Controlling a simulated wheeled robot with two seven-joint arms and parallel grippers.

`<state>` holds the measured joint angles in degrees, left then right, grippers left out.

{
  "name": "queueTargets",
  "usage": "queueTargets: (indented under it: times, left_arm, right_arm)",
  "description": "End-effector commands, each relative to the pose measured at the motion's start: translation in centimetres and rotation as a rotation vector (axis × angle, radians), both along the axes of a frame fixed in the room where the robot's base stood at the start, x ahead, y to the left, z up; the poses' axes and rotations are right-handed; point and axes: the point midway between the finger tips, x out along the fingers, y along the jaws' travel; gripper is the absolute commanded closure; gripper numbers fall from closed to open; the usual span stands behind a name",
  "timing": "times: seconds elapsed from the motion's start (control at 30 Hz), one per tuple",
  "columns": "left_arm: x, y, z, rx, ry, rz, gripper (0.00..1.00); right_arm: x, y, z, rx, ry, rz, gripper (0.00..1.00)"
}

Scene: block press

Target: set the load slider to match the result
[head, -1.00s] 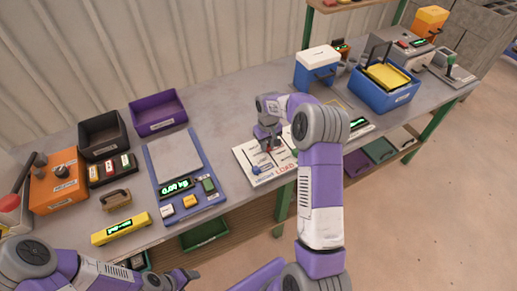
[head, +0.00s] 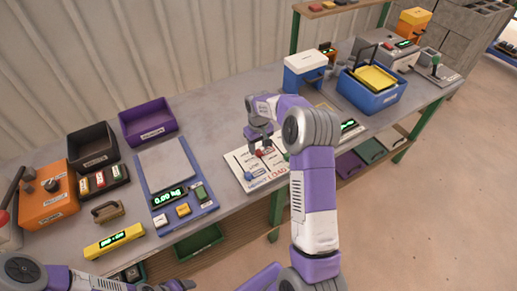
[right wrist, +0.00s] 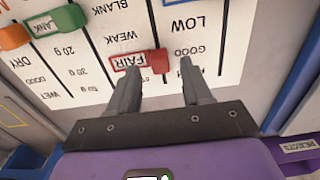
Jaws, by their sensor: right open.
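The white slider board (head: 240,163) lies on the bench, with "LOAD" in red on its front edge. Its red slider (right wrist: 155,62) frames the word "FAIR" in the right wrist view, where the print is upside down. The red slider also shows in the head view (head: 259,153). A green slider (right wrist: 68,19) stands by "BLANK", and an orange one (right wrist: 13,37) shows at the left edge. My right gripper (right wrist: 160,68) is open, its fingertips apart beside the red slider, with nothing held. My left gripper (head: 178,286) is at the bottom edge, too cut off to read.
A scale (head: 166,167) with an empty plate reads 0.00 kg left of the board. A yellow display bar (head: 114,241) lies at the front left. A blue crate (head: 372,98) and a white-lidded blue box (head: 305,72) stand to the right. Bare bench lies behind the board.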

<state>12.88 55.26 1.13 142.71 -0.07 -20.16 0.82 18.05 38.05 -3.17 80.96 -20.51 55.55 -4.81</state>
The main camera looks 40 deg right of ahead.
Motion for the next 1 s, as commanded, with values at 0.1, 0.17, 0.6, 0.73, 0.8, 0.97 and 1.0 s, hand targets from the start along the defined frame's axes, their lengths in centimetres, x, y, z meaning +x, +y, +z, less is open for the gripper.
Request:
queueTargets:
  times: [0.1,0.17,0.6,0.73,0.8,0.97,1.0]
  left_arm:
    - [0.0,0.0,0.4,0.0,0.0,0.0,0.32]
    - [0.0,0.0,0.5,0.0,0.0,0.0,0.32]
    - [0.0,0.0,0.6,0.0,0.0,0.0,0.32]
    - [0.0,0.0,0.6,0.0,0.0,0.0,0.32]
    - [0.0,0.0,0.6,0.0,0.0,0.0,0.32]
    - [0.0,0.0,0.6,0.0,0.0,0.0,0.32]
    - [0.0,0.0,0.6,0.0,0.0,0.0,0.32]
  right_arm:
    - [0.1,0.0,2.4,-0.001,-0.004,0.001,0.51]
    - [0.1,0.0,3.3,-0.001,-0.003,0.001,0.51]
    - [0.0,0.0,5.3,0.0,0.001,0.001,0.51]
    - [0.0,0.0,5.3,0.0,0.001,0.001,0.51]
    - [0.0,0.0,5.3,0.0,0.001,0.001,0.51]
    - [0.0,0.0,5.3,0.0,0.001,0.001,0.51]
    - [0.0,0.0,5.3,0.0,0.001,0.001,0.51]
